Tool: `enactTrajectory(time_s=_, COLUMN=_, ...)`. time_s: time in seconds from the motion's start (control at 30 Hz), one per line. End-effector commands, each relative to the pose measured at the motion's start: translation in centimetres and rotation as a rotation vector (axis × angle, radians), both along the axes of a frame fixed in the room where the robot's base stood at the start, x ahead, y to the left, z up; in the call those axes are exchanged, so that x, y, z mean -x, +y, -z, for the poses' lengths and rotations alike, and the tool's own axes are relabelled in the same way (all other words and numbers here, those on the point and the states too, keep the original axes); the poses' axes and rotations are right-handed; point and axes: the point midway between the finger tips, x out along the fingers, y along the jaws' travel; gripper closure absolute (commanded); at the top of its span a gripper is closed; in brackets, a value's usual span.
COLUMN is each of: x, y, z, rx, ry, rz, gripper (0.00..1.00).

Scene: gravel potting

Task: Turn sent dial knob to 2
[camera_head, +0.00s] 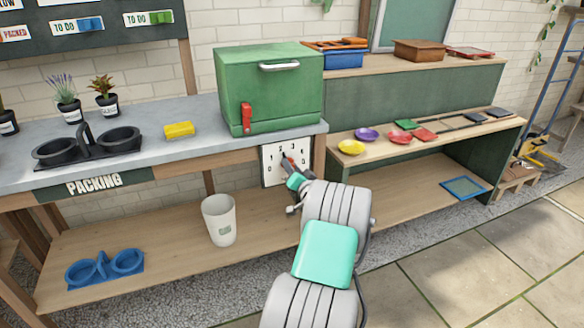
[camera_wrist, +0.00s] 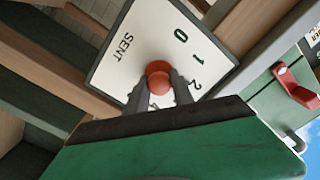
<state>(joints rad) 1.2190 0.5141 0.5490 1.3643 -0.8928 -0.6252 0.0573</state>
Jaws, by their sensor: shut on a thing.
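The sent dial is a white square plate (camera_head: 270,177) on the front of the workbench, below the green box. In the wrist view the plate (camera_wrist: 150,30) reads SENT, with 0, 1 and 2 legible and further marks partly hidden behind the fingers. The round red dial knob (camera_wrist: 158,70) stands at the plate's middle. My gripper (camera_wrist: 159,88) has its two grey fingers on either side of the knob, shut on it. In the head view my gripper (camera_head: 289,165) is at the plate and covers part of it. I cannot tell which number the knob points to.
A green box (camera_head: 270,90) with a red lever (camera_head: 246,117) stands on the bench just above the dial. A white bucket (camera_head: 220,222) is on the lower shelf to the left. Coloured bowls (camera_head: 351,147) sit on the right shelf. Paved floor lies in front.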

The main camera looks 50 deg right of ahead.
Motion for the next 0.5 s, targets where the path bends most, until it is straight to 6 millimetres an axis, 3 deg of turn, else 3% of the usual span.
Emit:
enactTrajectory(time_s=0.43, x=0.15, y=-0.27, z=-0.24, rx=-0.006, ry=-0.008, rz=0.006, gripper=1.0)
enactTrajectory(time_s=0.47, x=0.15, y=-0.27, z=-0.24, rx=-0.005, ry=-0.008, rz=0.006, gripper=0.7)
enactTrajectory(time_s=0.5, x=0.15, y=-0.28, z=-0.24, rx=-0.004, ry=-0.008, rz=0.005, gripper=0.66)
